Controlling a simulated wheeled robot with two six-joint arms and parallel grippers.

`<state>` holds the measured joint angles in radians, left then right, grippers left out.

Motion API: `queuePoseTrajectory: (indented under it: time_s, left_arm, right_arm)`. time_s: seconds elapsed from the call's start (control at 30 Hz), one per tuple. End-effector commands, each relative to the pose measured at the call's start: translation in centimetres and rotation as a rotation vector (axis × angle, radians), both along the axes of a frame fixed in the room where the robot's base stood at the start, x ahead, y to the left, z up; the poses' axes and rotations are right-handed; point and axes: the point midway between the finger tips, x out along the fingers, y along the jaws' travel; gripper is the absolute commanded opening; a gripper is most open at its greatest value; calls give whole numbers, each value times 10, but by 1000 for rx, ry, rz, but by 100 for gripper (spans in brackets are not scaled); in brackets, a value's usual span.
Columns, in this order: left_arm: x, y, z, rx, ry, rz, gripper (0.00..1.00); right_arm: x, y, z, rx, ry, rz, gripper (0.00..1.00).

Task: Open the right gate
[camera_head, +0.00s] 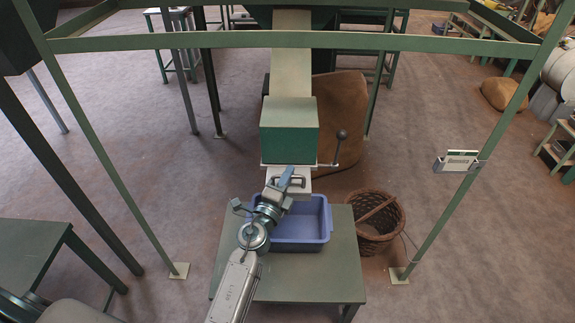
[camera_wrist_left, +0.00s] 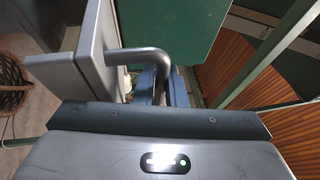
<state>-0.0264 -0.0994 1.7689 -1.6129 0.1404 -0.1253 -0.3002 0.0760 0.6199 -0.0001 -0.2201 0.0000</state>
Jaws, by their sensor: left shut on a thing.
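The gate is a pale plate (camera_head: 300,190) with a dark handle (camera_head: 279,182), at the lower front of the green chute box (camera_head: 289,128). It cannot be told how far the plate stands out from the box. My left gripper (camera_head: 286,180) reaches up from the front and is shut on the handle. In the left wrist view the bent grey handle bar (camera_wrist_left: 140,55) runs from the pale plate (camera_wrist_left: 80,80) to between my blue fingers (camera_wrist_left: 152,88). My fingers hide part of the handle. My right gripper is in neither view.
A blue bin (camera_head: 327,222) stands under the gate on a green table (camera_head: 337,275). A lever with a black knob (camera_head: 341,134) sticks out right of the box. A wicker basket (camera_head: 380,225) stands right of the table. Green frame posts (camera_head: 445,207) flank the area.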

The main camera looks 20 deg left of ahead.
Motion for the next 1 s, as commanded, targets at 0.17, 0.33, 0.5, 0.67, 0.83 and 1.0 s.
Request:
queuePoseTrajectory:
  time_s: [0.17, 0.33, 0.5, 0.67, 0.83, 1.0]
  left_arm:
    - [-37, -11, -4, -3, 7, -1, 0]
    - [-51, -14, -2, 1, 4, -2, 0]
    - [-52, -15, -2, 1, 4, -2, 0]
    - [-52, -15, -2, 1, 4, -2, 14]
    - [-52, -14, -2, 1, 3, -1, 32]
    - [-51, -14, -1, 1, 3, 0, 32]
  right_arm:
    - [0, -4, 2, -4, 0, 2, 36]
    - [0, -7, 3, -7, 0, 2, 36]
    - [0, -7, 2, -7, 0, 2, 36]
    - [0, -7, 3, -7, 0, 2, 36]
    - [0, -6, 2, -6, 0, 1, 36]
    - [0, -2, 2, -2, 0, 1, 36]
